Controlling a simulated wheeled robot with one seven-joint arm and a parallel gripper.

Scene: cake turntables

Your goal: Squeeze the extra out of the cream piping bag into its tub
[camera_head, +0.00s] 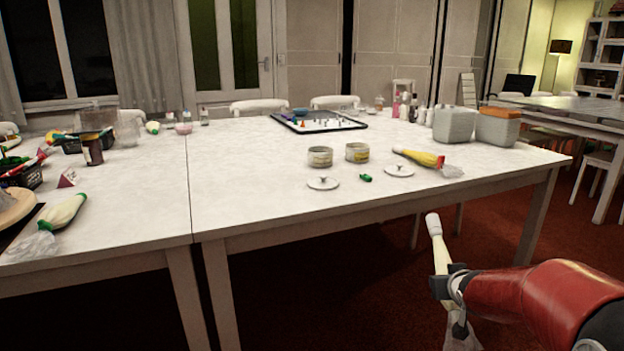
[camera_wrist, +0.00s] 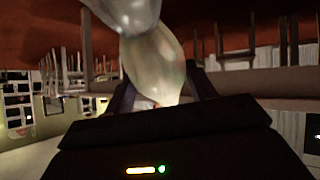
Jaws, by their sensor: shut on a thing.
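My gripper (camera_head: 441,284) is shut on the cream piping bag (camera_head: 439,254), in front of the table's front edge and below its top. The bag is pale cream and stands nearly upright, its white end (camera_head: 432,224) up and its clear loose plastic end hanging below my gripper. In the wrist view the bag (camera_wrist: 155,66) bulges between the fingers. Two small open tubs stand on the table, a left tub (camera_head: 320,157) and a right tub (camera_head: 357,153). Which one is the cream tub I cannot tell.
Two pale lids (camera_head: 323,184) (camera_head: 399,171) and a small green piece (camera_head: 366,178) lie before the tubs. A yellow piping bag (camera_head: 420,157) lies right of them. Grey bins (camera_head: 454,126) stand at the right. The white table's (camera_head: 250,185) front middle is clear.

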